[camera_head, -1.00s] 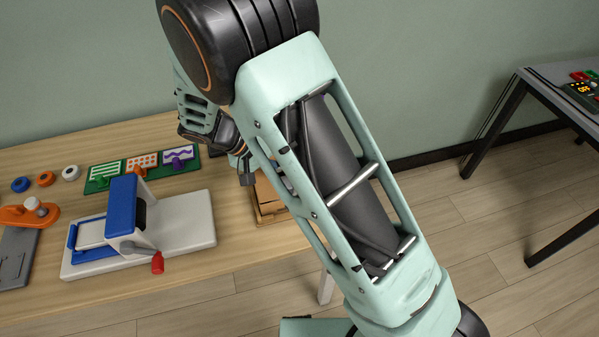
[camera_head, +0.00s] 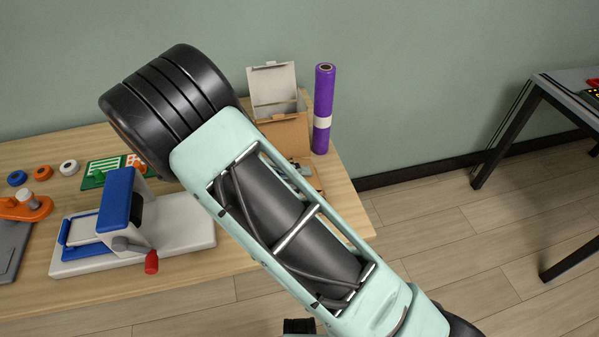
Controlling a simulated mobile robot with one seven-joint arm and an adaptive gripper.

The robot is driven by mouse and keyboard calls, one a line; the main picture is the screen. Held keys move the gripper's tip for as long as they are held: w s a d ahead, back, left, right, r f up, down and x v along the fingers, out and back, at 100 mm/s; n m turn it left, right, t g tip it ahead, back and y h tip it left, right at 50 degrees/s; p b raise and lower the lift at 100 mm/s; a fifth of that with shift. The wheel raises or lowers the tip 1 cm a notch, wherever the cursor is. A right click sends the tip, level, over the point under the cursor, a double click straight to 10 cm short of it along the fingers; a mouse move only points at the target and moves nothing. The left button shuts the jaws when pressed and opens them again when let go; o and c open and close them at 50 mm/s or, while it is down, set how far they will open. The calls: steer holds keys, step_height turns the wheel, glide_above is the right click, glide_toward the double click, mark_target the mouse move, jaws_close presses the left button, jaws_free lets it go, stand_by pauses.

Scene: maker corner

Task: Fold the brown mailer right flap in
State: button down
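The low brown mailer seen earlier on the table is hidden behind my arm. A brown cardboard box (camera_head: 284,137) stands at the back of the table, right of my arm's elbow. Its lid is raised and shows a pale inner face; I cannot tell whether it belongs to the task. My gripper is not visible; my own arm covers the middle of the table. No flap of the low mailer can be made out.
A purple roll (camera_head: 323,110) stands upright beside the box. A blue and white press (camera_head: 120,215) with a red handle, green cards (camera_head: 100,172) and small rings (camera_head: 69,168) are at the left. Small unclear items lie near the table's right edge. Another table (camera_head: 565,95) is far right.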

steer(key=c, duration=2.7)
jaws_free()
steer(key=o, duration=0.5)
steer(key=shift+c, duration=0.2)
